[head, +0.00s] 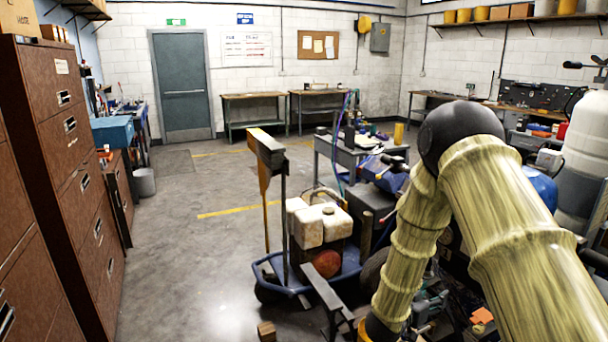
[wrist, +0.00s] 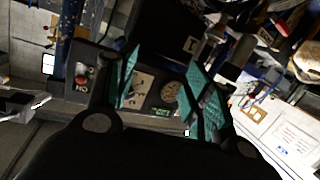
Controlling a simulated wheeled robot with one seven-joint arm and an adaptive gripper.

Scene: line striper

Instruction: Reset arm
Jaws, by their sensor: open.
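My arm, with a pale yellow-green, ribbed, bamboo-like cover and a black elbow, rises at the right of the head view and bends down to the bottom edge. My gripper (wrist: 166,90) shows in the wrist view, with two teal-padded fingers spread apart. No object shows held between them. Behind the fingers is a dark panel (wrist: 84,72) with a red button (wrist: 82,80) and a round gauge (wrist: 169,92). I cannot tell whether the fingers touch it. The gripper itself cannot be made out in the head view.
A blue wheeled cart (head: 271,276) with a white tank (head: 323,222) stands left of my arm. Cluttered equipment lies beneath and beside the arm. Brown filing cabinets (head: 75,150) line the left. The grey floor (head: 185,255) between them is open toward the grey-green door (head: 183,85).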

